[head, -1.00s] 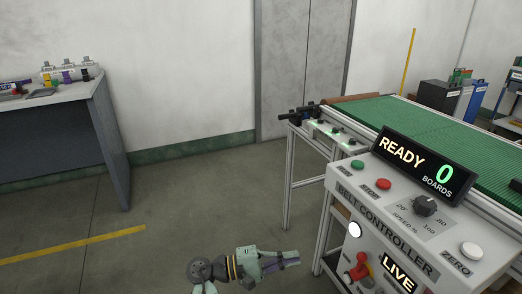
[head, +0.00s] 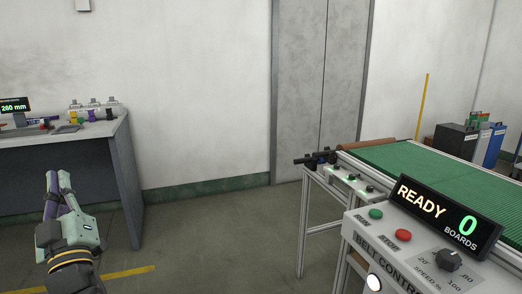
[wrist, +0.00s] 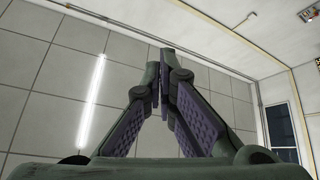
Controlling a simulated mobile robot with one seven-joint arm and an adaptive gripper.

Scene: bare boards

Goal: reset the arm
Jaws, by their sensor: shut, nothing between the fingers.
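My gripper (head: 59,183) is at the lower left of the head view, pointing upward in front of the grey workbench. Its two purple-padded fingers are together with nothing between them. In the wrist view the fingertips (wrist: 165,55) meet near the middle, with the tiled ceiling and a strip light behind them. My gripper is touching nothing that I can see.
The belt controller (head: 390,245) with its READY display (head: 446,215) stands at the lower right, beside the green conveyor belt (head: 430,165). The grey workbench (head: 122,165) with bottles (head: 93,113) is at the left. The floor between them (head: 220,235) is clear.

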